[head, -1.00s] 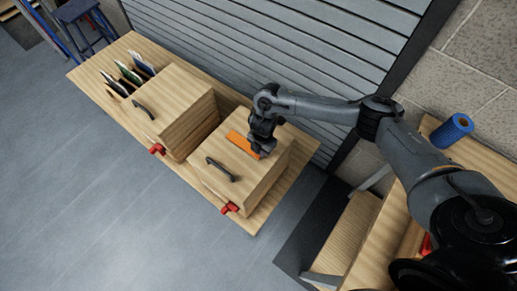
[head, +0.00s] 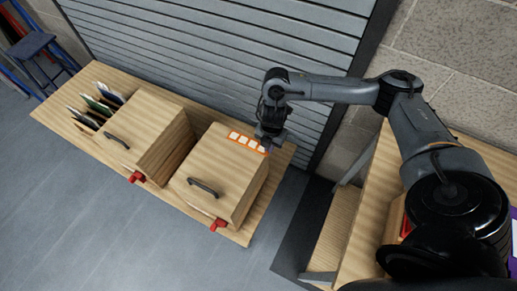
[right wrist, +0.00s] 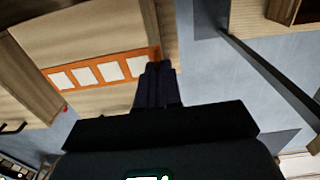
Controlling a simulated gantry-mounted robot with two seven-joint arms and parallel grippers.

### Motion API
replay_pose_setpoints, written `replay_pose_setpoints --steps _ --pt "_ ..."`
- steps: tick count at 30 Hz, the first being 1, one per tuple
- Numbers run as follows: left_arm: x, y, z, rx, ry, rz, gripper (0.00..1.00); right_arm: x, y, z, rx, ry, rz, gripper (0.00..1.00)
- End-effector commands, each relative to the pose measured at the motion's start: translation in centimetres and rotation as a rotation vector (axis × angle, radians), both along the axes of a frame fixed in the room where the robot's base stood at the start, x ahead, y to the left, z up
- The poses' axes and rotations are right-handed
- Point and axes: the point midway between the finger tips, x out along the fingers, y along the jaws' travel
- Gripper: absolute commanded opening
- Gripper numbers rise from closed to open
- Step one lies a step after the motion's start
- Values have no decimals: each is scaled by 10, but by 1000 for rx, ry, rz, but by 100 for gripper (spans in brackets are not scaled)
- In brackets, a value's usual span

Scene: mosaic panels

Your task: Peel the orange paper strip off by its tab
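On top of the right wooden box (head: 218,168) is an orange-bordered row of white squares (head: 246,141). It also shows in the right wrist view (right wrist: 104,71), lying flat on the wood. No loose orange paper strip or tab can be made out. My right gripper (head: 268,143) is at the right end of this row, at the box's far right edge. In the right wrist view its dark fingers (right wrist: 157,70) are together at the row's end; I see no paper between them. My left gripper is not in view.
The box has a dark handle (head: 203,187) and a red clamp (head: 218,224). A second wooden box (head: 140,135) stands to its left on the bench, with panels in a rack (head: 100,102) beyond. A slatted shutter (head: 220,60) stands behind. A side bench is at right.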

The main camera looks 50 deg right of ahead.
Motion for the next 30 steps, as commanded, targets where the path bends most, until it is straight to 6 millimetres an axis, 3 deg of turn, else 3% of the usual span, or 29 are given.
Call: replay_pose_setpoints --steps 30 --pt "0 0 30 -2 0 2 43 -6 -6 31 0 0 1 0"
